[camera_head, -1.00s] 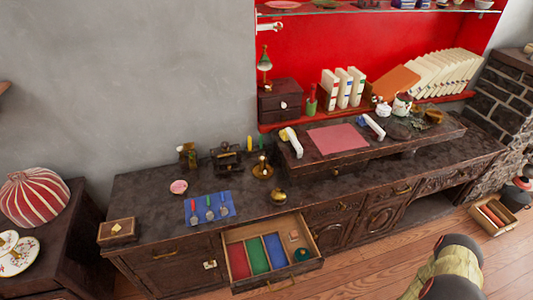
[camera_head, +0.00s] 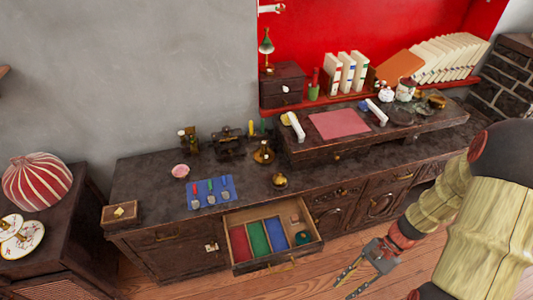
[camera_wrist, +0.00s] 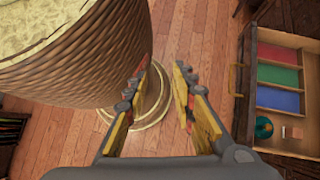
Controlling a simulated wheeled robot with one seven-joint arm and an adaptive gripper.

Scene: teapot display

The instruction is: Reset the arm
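My gripper (camera_head: 352,275) hangs low at the bottom right of the head view, over the wooden floor in front of the counter, right of the open drawer. My arm bends down to it from the right edge.
The dark counter (camera_head: 150,175) carries a blue mat (camera_head: 222,183) with small tools, a small box (camera_head: 122,214) and brass items. A raised shelf holds a pink mat (camera_head: 338,123). A striped round object (camera_head: 36,180) stands at left. Floor in front of the drawer is clear.

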